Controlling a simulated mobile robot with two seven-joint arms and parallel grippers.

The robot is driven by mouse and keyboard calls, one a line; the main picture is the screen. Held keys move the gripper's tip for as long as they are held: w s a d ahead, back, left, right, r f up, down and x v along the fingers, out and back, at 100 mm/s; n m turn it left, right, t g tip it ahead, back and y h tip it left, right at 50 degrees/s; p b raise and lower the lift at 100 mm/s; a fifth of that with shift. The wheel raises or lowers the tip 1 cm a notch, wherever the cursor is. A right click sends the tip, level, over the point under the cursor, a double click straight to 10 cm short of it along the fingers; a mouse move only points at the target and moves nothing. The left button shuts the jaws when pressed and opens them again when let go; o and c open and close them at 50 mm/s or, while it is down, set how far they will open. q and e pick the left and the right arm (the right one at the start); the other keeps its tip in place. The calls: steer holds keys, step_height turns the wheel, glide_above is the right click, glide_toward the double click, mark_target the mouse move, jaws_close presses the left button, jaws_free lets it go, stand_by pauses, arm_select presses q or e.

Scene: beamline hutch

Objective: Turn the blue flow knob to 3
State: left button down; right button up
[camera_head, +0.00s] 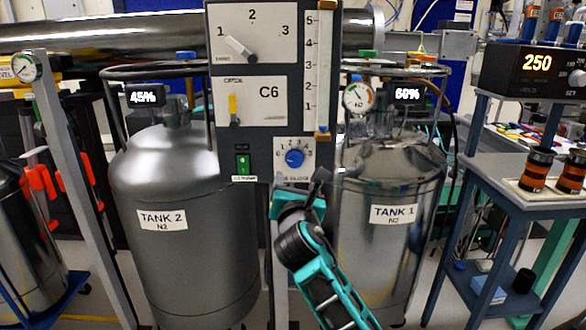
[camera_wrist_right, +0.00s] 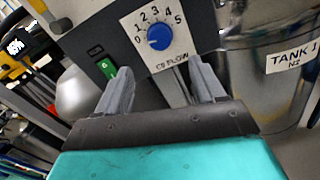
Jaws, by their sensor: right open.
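The blue flow knob (camera_head: 294,157) sits on a white dial plate marked 0 to 5, low on the dark control panel. It also shows in the right wrist view (camera_wrist_right: 159,37), above the fingers, with the label "C6 FLOW" under it. Its pointer is too small to read surely. My right gripper (camera_head: 312,189) is just below the dial in the head view. In the right wrist view its two fingers (camera_wrist_right: 161,74) are spread and empty, apart from the knob. My left gripper is not in view.
A green switch (camera_head: 242,164) is left of the knob. A selector dial (camera_head: 239,46), a C6 slider plate (camera_head: 262,99) and a level gauge (camera_head: 322,70) are above. Tank 2 (camera_head: 187,260) and Tank 1 (camera_head: 385,245) flank the panel. A blue-framed table (camera_head: 470,165) stands at right.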

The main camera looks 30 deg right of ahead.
mark_target(294, 163)
steer(key=b+x, duration=0.2)
steer(key=x, duration=0.7)
steer(key=shift+w+f, duration=0.1)
steer(key=shift+w, duration=0.15)
steer(key=shift+x, duration=0.8)
steer(key=shift+s, duration=0.1)
steer(key=c, duration=1.1)
steer(key=shift+o, duration=0.2)
